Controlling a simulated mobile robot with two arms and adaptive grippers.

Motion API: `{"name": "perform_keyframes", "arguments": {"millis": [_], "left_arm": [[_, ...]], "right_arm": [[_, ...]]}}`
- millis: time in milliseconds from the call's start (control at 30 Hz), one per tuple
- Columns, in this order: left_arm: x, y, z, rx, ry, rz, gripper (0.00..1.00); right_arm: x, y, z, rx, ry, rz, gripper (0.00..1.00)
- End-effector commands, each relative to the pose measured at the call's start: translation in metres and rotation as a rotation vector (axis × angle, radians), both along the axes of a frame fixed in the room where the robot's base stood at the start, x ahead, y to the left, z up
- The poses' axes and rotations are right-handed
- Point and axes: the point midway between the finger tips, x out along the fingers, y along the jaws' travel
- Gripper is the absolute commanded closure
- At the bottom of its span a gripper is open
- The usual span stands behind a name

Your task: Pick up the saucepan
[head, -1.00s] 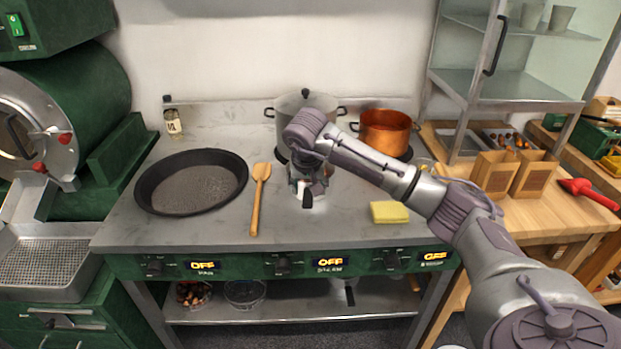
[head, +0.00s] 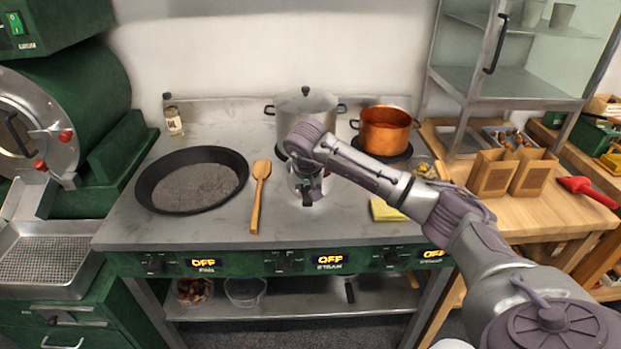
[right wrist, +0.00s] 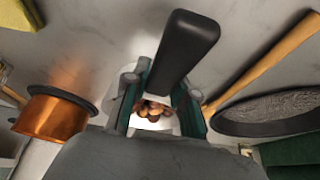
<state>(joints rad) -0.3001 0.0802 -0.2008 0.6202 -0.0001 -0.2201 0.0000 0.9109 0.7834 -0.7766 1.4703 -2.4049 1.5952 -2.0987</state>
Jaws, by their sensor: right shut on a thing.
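The saucepan, small and bright metal with a black handle (right wrist: 185,48), is mostly hidden by my right gripper in both views. Brown chestnuts (right wrist: 153,108) show inside it, between the fingers in the right wrist view. My right gripper (head: 307,188) points down over the middle front of the steel stove top and is shut on the saucepan's handle. I cannot tell whether the pan's bottom touches the stove top. My left gripper is not in view.
A wide black pan (head: 192,182) and a wooden spoon (head: 259,195) lie to the left. A lidded steel pot (head: 306,108) and a copper pot (head: 385,131) stand behind. A yellow sponge (head: 384,211) lies at right, partly under my arm in view. Paper bags (head: 492,174) stand on the wooden table.

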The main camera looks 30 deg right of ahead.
Motion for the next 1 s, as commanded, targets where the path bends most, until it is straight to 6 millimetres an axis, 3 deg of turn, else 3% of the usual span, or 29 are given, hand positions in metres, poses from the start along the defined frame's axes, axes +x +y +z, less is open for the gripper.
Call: {"name": "perform_keyframes", "arguments": {"millis": [367,600,1000], "left_arm": [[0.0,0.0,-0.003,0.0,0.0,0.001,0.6],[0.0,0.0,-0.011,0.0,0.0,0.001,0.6],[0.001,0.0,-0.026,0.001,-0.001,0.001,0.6]], "right_arm": [[0.002,-0.001,0.012,-0.002,-0.009,-0.001,1.0],[0.002,-0.001,0.045,-0.002,-0.012,0.0,1.0],[-0.075,0.004,0.087,-0.004,-0.011,0.0,1.0]]}}
